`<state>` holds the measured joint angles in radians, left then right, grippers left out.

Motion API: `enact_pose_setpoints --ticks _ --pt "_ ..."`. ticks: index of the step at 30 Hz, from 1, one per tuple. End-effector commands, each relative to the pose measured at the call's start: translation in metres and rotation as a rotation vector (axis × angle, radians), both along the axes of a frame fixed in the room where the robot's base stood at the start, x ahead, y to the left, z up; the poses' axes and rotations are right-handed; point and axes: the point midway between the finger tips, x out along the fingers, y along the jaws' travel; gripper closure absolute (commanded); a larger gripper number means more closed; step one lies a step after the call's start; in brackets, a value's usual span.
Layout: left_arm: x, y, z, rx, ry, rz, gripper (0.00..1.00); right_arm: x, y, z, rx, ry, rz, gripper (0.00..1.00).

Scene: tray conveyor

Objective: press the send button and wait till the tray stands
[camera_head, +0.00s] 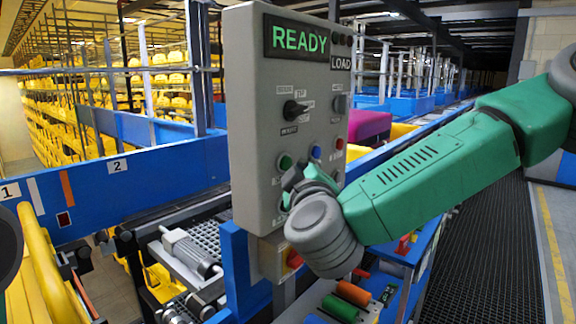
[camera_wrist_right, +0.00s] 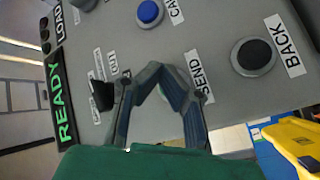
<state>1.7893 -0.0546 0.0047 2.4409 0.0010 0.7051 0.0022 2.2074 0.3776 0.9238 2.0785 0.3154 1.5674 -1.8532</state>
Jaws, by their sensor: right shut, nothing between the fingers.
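The grey control panel (camera_head: 250,120) stands upright in front of me, and its display (camera_head: 299,38) reads READY. The green send button (camera_head: 285,162) is on its lower left. In the wrist view, the SEND label (camera_wrist_right: 196,72) shows beside my fingers, and the button is mostly hidden behind them. My right gripper (camera_head: 295,178) is shut and empty, with its tips (camera_wrist_right: 166,72) at the send button; I cannot tell whether they touch it. A yellow object (camera_head: 38,262) is at the lower left; I cannot tell whether it is the tray. My left gripper is not in view.
Near the send button are the blue call button (camera_wrist_right: 150,13) and the black back button (camera_wrist_right: 254,55). A selector knob (camera_head: 294,110) sits above. Conveyor rollers and a motor (camera_head: 190,252) lie left of the panel. A dark walkway (camera_head: 485,250) is clear at the right.

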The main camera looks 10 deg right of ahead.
Motion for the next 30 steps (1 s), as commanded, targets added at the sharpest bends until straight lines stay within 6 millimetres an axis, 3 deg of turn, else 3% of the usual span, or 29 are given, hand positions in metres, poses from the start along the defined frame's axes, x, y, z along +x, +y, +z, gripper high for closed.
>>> enact_pose_setpoints --ticks 19,30 --pt "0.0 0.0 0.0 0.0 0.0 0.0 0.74 0.0 0.0 0.0 0.0 0.0 0.0 1.0" --pt "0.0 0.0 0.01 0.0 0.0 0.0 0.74 0.005 0.005 0.002 -0.001 0.0 0.0 1.0"
